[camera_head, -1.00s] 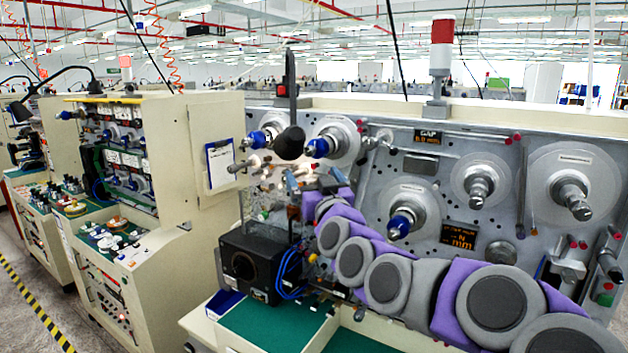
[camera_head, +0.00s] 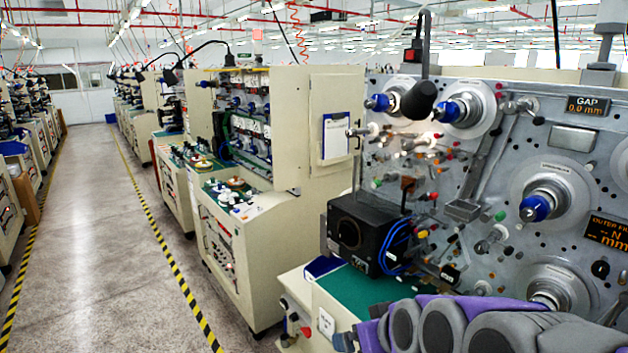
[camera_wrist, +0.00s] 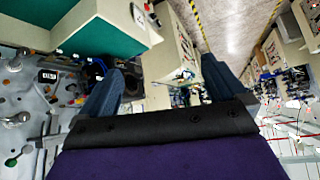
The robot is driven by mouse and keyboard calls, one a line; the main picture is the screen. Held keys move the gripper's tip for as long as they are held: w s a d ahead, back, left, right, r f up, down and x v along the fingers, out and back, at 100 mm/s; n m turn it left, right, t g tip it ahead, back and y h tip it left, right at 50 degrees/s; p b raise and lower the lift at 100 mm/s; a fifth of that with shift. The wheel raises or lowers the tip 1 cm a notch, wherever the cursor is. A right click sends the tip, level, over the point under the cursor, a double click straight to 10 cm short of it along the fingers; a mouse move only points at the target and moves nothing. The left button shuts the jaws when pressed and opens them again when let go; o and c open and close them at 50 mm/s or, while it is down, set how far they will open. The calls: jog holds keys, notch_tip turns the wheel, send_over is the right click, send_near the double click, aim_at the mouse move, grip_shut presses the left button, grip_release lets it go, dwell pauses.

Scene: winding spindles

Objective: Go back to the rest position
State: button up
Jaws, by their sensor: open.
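My gripper (camera_wrist: 162,92) shows in the wrist view, its two dark blue fingers spread wide apart. Nothing is held between them. In the head view my purple and grey arm lies low across the bottom right corner, in front of the winding machine (camera_head: 480,190). The gripper's fingers cannot be made out there. The machine's grey panel carries spindles with blue tips, such as the large one (camera_head: 537,207) at right. The wrist view is tilted, with the panel (camera_wrist: 30,110) at left and the ceiling lights at lower right.
A black box (camera_head: 365,235) with blue cables stands on the machine's green-topped ledge (camera_head: 352,284). A dark lamp (camera_head: 419,98) hangs before the panel. More cream machines (camera_head: 245,245) line up to the left. The aisle floor (camera_head: 105,250) between yellow-black stripes is clear.

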jog(key=s+d+f+m+g+h+b, duration=0.1)
jog(key=s+f+g, duration=0.3)
jog(key=s+f, duration=0.4)
jog(key=s+d+f+m+g+h+b, duration=0.2)
jog(key=s+f, duration=0.5)
jog(key=s, duration=1.2)
jog(key=d+g+b, duration=0.1)
jog(key=g+b, duration=0.1)
jog(key=g, duration=0.1)
jog(key=shift+d+f+g+b, duration=0.3)
jog(key=shift+d+f, duration=0.1)
